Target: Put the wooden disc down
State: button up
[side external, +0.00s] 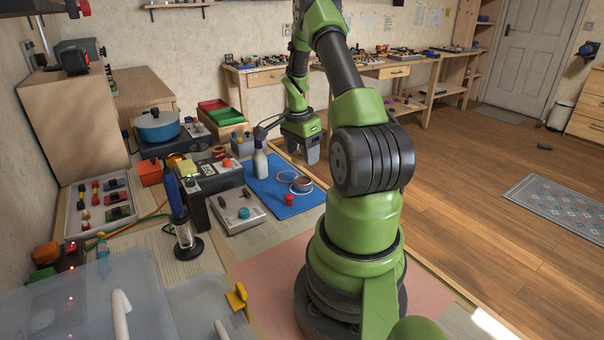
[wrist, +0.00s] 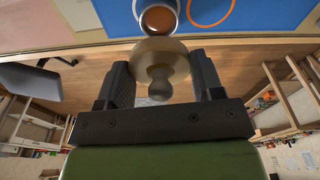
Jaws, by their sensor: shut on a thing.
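The wooden disc (wrist: 150,53) is pale tan, with a rounded knob on it, and sits between the two fingers of my gripper (wrist: 160,80) in the wrist view. My gripper is shut on it. In the side external view my gripper (side external: 307,153) hangs pointing down above the far part of the blue mat (side external: 275,185). I cannot make out the disc there. In the wrist view, a round grey-rimmed thing with a brown middle (wrist: 158,19) lies past the disc and partly overlaps it in the picture; I cannot tell whether they touch.
An orange ring (wrist: 213,12) lies on the blue mat beside the round thing. A white spray bottle (side external: 260,161) stands left of my gripper, and a small red piece (side external: 290,200) lies on the mat. Cluttered boxes and devices fill the bench to the left.

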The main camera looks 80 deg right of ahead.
aim_at(304, 182)
jog(key=shift+f, duration=2.85)
jog(key=shift+f, duration=0.15)
jog(key=o, duration=0.9)
